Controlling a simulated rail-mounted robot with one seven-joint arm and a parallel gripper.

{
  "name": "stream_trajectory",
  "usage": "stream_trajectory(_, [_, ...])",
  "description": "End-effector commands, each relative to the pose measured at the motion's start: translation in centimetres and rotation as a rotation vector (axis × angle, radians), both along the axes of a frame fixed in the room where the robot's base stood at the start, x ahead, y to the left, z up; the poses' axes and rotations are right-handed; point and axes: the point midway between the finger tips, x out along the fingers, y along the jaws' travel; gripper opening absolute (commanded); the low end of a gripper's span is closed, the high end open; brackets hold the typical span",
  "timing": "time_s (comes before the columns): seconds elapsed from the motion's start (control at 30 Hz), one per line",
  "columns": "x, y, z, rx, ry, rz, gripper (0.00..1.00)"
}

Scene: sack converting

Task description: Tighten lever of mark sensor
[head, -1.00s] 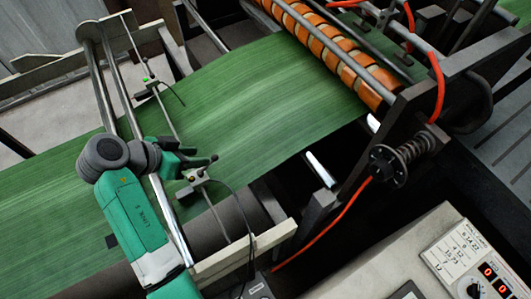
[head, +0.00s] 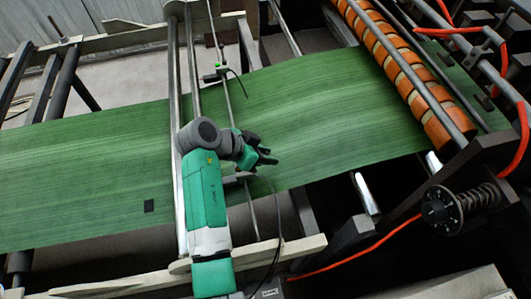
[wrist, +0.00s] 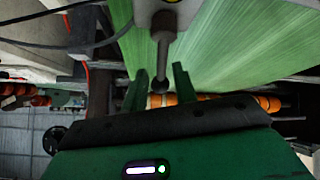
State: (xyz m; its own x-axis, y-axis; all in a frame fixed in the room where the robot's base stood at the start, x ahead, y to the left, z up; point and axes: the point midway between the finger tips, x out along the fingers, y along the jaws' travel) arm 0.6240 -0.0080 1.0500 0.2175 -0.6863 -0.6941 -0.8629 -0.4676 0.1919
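In the wrist view a grey clamp lever (wrist: 163,52) with a dark ball end hangs from a light grey body (wrist: 168,14). My gripper (wrist: 161,88) is open, with one green finger on each side of the lever's ball end; gaps show on both sides. In the head view my gripper (head: 268,158) is over the green web, just above a small light block (head: 238,177) on the thin cross rod. The lever itself is too small or hidden there. A sensor with a green light (head: 218,72) sits farther up the same rod.
A roller with orange rings (head: 400,80) is at the upper right. A black knob with a spring (head: 442,210) is at the right. A thin cable (head: 277,215) hangs beside the rod.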

Motion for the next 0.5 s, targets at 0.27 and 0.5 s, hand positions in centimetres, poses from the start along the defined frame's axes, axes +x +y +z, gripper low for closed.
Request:
stream_trajectory(0.27, [0.01,0.03,0.05,0.0,0.0,0.003,0.0])
stream_trajectory(0.5, [0.29,0.13,0.28,0.0,-0.001,0.064,0.0])
